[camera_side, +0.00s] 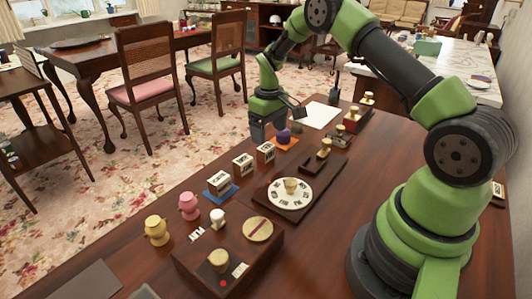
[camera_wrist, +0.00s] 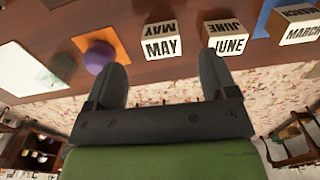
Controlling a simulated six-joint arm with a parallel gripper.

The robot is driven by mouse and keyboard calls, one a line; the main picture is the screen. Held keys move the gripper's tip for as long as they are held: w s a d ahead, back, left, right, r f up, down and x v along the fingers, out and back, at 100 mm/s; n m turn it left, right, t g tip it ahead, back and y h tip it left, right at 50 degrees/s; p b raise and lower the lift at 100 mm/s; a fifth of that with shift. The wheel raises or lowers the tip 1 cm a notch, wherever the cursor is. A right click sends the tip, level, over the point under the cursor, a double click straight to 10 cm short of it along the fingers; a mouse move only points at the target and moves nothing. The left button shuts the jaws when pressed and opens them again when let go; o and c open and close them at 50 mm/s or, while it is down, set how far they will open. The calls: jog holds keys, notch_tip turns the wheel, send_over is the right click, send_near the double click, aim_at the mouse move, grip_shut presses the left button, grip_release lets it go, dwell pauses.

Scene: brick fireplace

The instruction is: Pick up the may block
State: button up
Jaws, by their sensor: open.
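The may block (camera_wrist: 161,41) is a cream cube with black MAY lettering; in the side view it is the cube (camera_side: 265,152) nearest the purple ball. It stands on the dark wooden table. My gripper (camera_wrist: 163,70) is open, with the block between the lines of its two fingers but apart from them. In the side view my gripper (camera_side: 268,135) hangs near the far table edge, just behind the block. The fingertips are partly hidden there.
The june block (camera_wrist: 226,38) stands close beside the may block. The march block (camera_wrist: 298,26) is further along, by a blue mat. A purple ball (camera_side: 284,136) on an orange mat (camera_wrist: 102,42) is on the other side. A round dial board (camera_side: 290,194) lies in front.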

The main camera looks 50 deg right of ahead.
aim_at(268, 147)
jog(key=f, duration=0.7)
jog(key=shift+w, duration=0.2)
jog(key=c, duration=1)
